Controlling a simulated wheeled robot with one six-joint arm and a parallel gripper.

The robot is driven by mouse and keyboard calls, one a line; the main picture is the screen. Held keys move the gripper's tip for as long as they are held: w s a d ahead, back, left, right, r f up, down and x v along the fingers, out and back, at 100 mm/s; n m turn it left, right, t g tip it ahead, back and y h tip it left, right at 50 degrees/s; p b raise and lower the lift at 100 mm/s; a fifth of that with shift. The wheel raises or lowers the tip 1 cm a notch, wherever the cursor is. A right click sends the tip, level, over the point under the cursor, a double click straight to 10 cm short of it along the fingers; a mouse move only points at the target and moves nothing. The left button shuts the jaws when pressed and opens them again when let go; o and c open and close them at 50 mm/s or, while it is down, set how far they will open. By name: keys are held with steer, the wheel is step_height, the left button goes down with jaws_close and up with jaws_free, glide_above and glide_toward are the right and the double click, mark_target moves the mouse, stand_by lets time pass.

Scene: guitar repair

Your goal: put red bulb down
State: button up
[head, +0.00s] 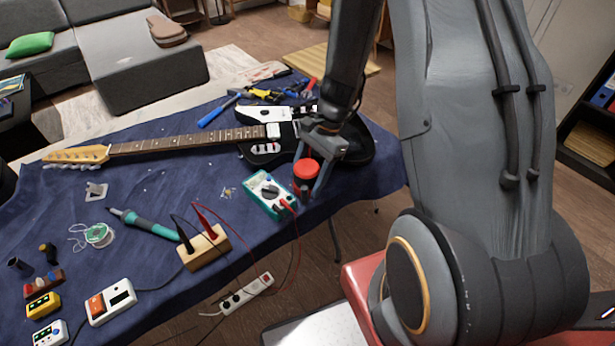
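The red bulb (306,168) is a round red piece with a dark lower part, near the front right edge of the blue-covered table. My gripper (311,186) points down, with one finger on each side of the bulb, and looks shut on it. The fingers hide part of the bulb's sides. I cannot tell for sure whether its base touches the cloth.
A teal multimeter (270,194) lies just left of the bulb, with red and black leads. A black-and-white electric guitar (260,152) lies behind. A wooden block (205,250), soldering iron (150,224) and solder spool (99,235) are farther left. Bare cloth (180,185) lies between guitar and iron.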

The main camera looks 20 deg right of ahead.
steer(key=o, duration=1.2)
steer(key=shift+f, duration=0.1)
steer(key=shift+o, duration=0.2)
steer(key=b+v, duration=0.2)
steer(key=v, duration=1)
steer(key=s+a+r+n+t+h, duration=0.1)
steer(key=s+a+r+n+h, duration=0.1)
steer(key=s+n, duration=0.3)
steer(key=s+a+r+n+t+h, duration=0.1)
steer(key=s+a+r+n+h, duration=0.1)
steer(key=s+n, duration=0.4)
steer(key=n, duration=0.3)
steer(key=shift+a, duration=0.25)
